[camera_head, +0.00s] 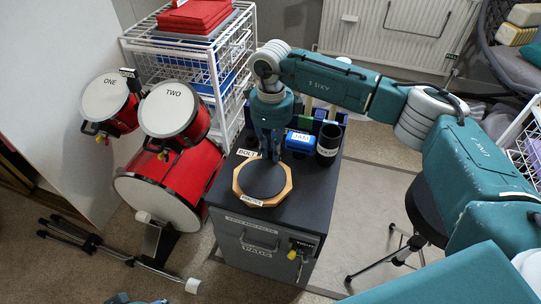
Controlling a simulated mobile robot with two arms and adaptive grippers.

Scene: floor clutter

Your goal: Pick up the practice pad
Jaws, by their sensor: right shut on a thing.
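The practice pad (262,183) is an octagonal light-wood board with a round dark face. It is at the front of the top of a dark cabinet (311,196), with a small label on its front edge. My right gripper (269,157) reaches down from above at the pad's far edge and is shut on it. The fingertips are small and partly hidden, and I cannot tell whether the pad touches the cabinet top. Small teal parts at the bottom edge, left of centre, may be my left gripper (138,299); its jaws cannot be made out.
Red drums (174,110) stand left, beside a white wire rack (177,49). A black stand (110,252) lies on the floor. A dark stool (425,208) is right of the cabinet.

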